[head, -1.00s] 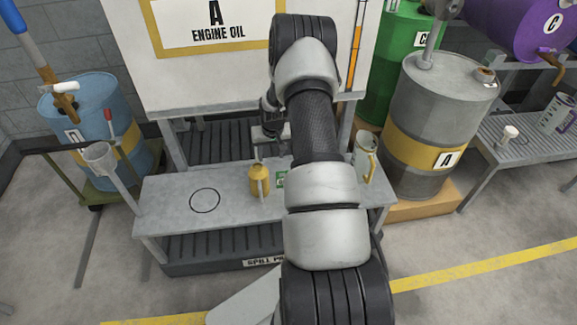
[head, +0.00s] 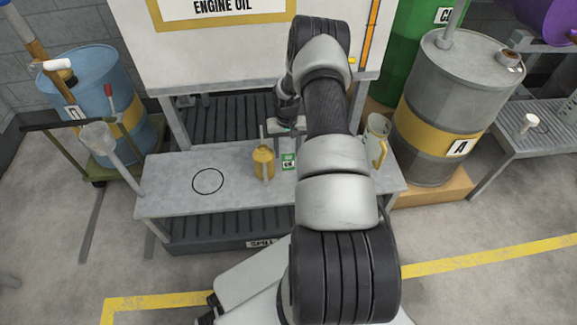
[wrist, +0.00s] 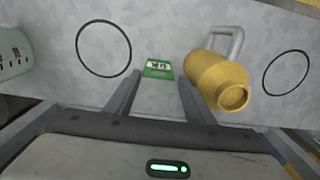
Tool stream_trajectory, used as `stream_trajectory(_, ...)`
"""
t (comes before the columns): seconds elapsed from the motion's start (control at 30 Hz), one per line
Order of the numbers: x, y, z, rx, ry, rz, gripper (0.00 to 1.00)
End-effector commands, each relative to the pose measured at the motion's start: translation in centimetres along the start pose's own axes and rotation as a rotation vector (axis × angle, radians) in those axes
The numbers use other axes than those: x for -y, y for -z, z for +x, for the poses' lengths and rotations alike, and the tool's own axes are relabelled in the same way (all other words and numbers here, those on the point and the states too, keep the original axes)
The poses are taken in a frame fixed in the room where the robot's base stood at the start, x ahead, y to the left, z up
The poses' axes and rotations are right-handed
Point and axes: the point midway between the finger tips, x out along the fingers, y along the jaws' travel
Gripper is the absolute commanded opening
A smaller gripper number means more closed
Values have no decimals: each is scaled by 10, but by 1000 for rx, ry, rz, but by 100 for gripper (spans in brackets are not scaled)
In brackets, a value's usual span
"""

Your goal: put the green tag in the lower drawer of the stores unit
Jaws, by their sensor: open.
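The green tag (head: 289,161) lies flat on the grey bench top, just right of a yellow oil can (head: 263,162). In the wrist view the tag (wrist: 158,69) shows a white label and lies just beyond the fingertips, between their lines. My gripper (wrist: 160,78) is open and empty, its two fingers apart. In the head view my gripper (head: 286,127) is behind the tag, at the bench's back edge, partly hidden by my arm. I cannot make out the stores unit or its lower drawer in either view.
The yellow can (wrist: 218,82) stands close to the right finger in the wrist view. A clear jug (head: 376,138) stands at the bench's right end. An empty ring outline (head: 208,181) marks the bench's left part. Drums stand on both sides; a large white tank (head: 240,55) is behind.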

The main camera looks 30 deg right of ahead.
Motion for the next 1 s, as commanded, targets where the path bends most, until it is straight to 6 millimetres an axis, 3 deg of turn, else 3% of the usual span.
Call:
stream_trajectory(0.27, -1, -1, 18, 0, 0, 2, 48)
stream_trajectory(0.6, -4, -8, 63, -1, 0, 0, 48)
stream_trajectory(0.83, -4, -8, 64, -2, 0, 0, 48)
stream_trajectory(1.0, -3, -8, 64, -1, 0, 0, 21)
